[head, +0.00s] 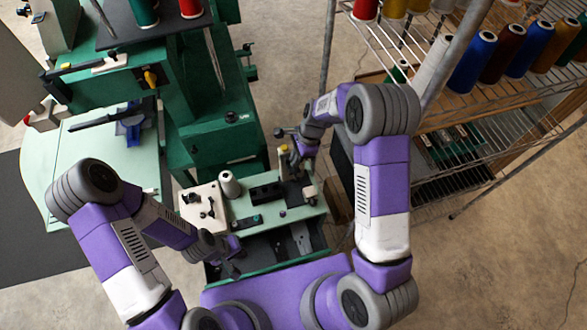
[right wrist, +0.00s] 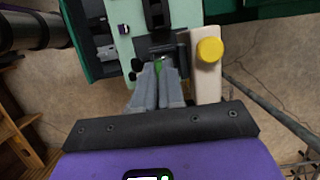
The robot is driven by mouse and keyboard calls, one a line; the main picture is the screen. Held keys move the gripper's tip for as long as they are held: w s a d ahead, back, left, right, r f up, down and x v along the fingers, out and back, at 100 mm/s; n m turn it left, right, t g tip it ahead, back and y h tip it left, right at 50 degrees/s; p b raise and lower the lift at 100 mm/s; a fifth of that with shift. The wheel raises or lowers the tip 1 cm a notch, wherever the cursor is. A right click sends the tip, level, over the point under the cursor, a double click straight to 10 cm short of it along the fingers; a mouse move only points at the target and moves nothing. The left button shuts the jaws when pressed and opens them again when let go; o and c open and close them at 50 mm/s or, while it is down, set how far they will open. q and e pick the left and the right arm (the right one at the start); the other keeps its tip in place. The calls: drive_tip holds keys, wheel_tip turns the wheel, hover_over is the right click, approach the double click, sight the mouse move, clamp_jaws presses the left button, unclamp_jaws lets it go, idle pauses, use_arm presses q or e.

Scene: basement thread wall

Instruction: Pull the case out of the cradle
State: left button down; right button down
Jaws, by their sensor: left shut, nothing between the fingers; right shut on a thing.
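My right gripper (head: 294,162) is at the back right end of the light green bench top. In the right wrist view its fingers (right wrist: 159,72) point at a dark metal fitting, which seems to be the cradle (right wrist: 160,48). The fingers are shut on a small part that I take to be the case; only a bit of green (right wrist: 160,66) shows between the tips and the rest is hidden. I cannot tell how deep it sits in the cradle. My left gripper (head: 236,266) is shut and empty, low over the left part of the open drawer.
A beige block with a yellow knob (right wrist: 208,50) stands close beside my right fingers. A wire rack with spools (head: 480,60) is at right.

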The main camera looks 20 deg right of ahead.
drive_tip(key=shift+r, duration=0.4)
wheel_tip(320, 180, up, 4)
drive_tip(key=p, duration=0.4)
